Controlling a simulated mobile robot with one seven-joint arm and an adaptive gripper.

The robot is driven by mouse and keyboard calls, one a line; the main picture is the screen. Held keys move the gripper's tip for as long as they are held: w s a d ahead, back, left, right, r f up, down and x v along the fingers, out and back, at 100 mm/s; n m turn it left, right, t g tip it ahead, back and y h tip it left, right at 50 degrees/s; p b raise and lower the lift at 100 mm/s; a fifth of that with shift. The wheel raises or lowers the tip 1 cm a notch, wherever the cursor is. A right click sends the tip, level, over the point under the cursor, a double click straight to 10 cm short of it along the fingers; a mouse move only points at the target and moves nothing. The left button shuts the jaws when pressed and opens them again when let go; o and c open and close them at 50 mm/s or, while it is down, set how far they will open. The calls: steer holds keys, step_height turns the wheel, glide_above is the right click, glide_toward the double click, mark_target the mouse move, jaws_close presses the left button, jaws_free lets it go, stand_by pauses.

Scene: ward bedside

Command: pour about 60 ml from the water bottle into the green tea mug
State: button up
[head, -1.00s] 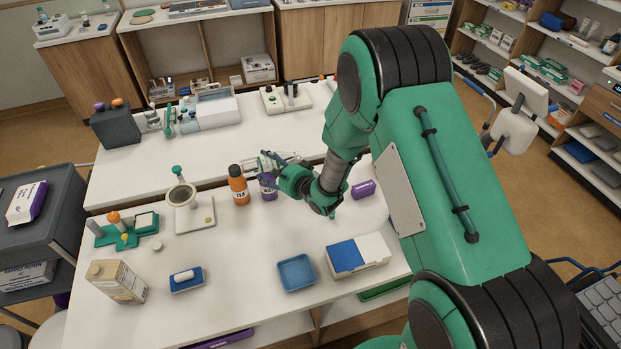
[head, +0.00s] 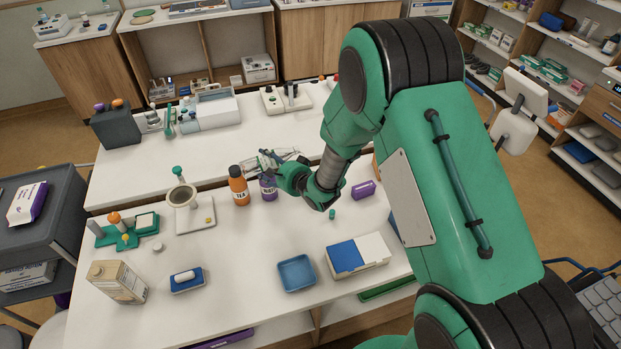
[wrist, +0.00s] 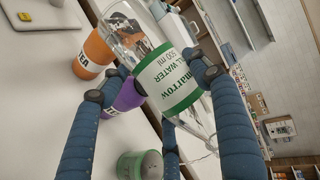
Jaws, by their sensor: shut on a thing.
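My gripper (wrist: 180,82) is shut on the clear water bottle (wrist: 168,78), which has a green and white label reading "WATER 500 ml". In the head view my gripper (head: 277,166) holds the bottle (head: 284,153) tilted far over, above the table near the purple mug. A green, round-sided thing (wrist: 140,166) at the bottom of the wrist view, below the bottle, seems to be the green mug; no lettering on it is legible. In the head view my gripper and arm seem to hide it. I see no stream of water.
The orange TEA mug (head: 239,186) and the purple mug (head: 268,187) stand close beside my gripper. A purple box (head: 363,190) and a small green piece (head: 332,214) lie to the right.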

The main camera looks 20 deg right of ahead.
mark_target(278, 152)
steer(key=shift+s+a+r+n+h, duration=0.15)
steer(key=shift+a+r+n, duration=0.1)
steer(key=shift+r, duration=0.15)
steer(key=shift+a+r+n+h, duration=0.1)
steer(key=shift+r+n+h, duration=0.05)
steer(key=shift+r+n, duration=0.15)
steer(key=shift+d, duration=0.15)
steer(key=shift+d+n+h, duration=0.25)
steer(key=shift+n+h, duration=0.15)
steer(key=shift+n, duration=0.15)
stand_by(1.8)
steer(key=shift+d+r+n+g+h, duration=0.15)
steer(key=shift+d+r+n+h, duration=0.15)
steer(key=shift+r, duration=0.4)
steer(key=shift+d+r+n+g+h, duration=0.2)
steer(key=shift+d+r, duration=0.1)
steer(key=shift+r, duration=0.4)
steer(key=shift+d+r+n+h+b, duration=0.25)
steer(key=shift+d+n+h+b, duration=0.35)
steer(key=shift+b, duration=0.25)
steer(key=shift+d+r+n+h+b, duration=0.35)
steer(key=shift+d+n+h+b, duration=0.25)
steer(key=shift+b, duration=0.45)
steer(key=shift+d+r+b, duration=0.1)
steer(key=shift+b, duration=0.2)
